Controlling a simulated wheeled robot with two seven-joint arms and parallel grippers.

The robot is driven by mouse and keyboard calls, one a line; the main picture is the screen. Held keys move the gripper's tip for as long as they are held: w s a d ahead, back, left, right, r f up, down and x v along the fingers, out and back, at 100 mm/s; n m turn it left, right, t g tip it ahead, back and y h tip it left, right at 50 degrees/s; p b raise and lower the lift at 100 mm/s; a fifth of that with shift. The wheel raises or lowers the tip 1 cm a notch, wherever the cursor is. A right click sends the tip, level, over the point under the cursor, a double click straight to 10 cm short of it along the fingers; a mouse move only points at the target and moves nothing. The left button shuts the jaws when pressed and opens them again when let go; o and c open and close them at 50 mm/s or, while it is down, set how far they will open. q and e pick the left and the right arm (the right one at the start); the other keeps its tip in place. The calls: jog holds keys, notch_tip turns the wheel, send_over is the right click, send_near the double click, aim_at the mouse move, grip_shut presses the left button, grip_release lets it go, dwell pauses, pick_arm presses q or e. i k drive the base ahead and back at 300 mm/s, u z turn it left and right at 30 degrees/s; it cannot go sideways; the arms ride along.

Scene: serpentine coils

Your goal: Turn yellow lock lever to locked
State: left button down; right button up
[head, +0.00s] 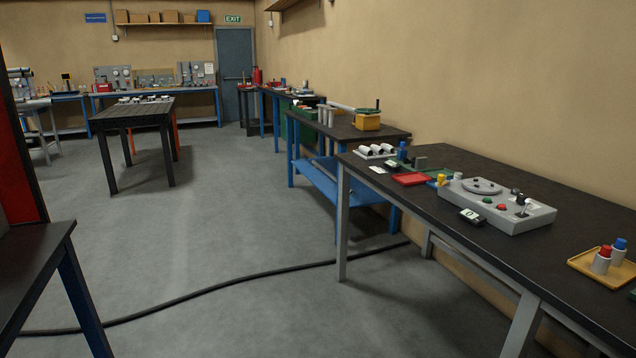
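I cannot make out a yellow lock lever for certain. A yellow block-like fixture (367,122) stands on the second bench by the right wall, with a dark upright handle (377,105) and a pale horizontal bar (340,106) at its top. A small yellow piece (441,180) stands at the left end of a grey control box (520,214) on the nearest right table. The box carries a round disc (481,186), red and green buttons and a small lever (521,206). Any lock setting is too small to read. Neither of my grippers is in view.
The nearest right table (450,160) also holds a red tray (411,179), white cylinders (376,150) and a yellow tray (605,265). A black cable (215,287) crosses the grey floor. A dark table (133,114) stands mid-room.

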aim_at(440, 177)
jog(key=u, duration=0.8)
jog(key=i, duration=0.7)
jog(key=z, duration=0.55)
jog(key=i, duration=1.55)
jog(key=z, duration=1)
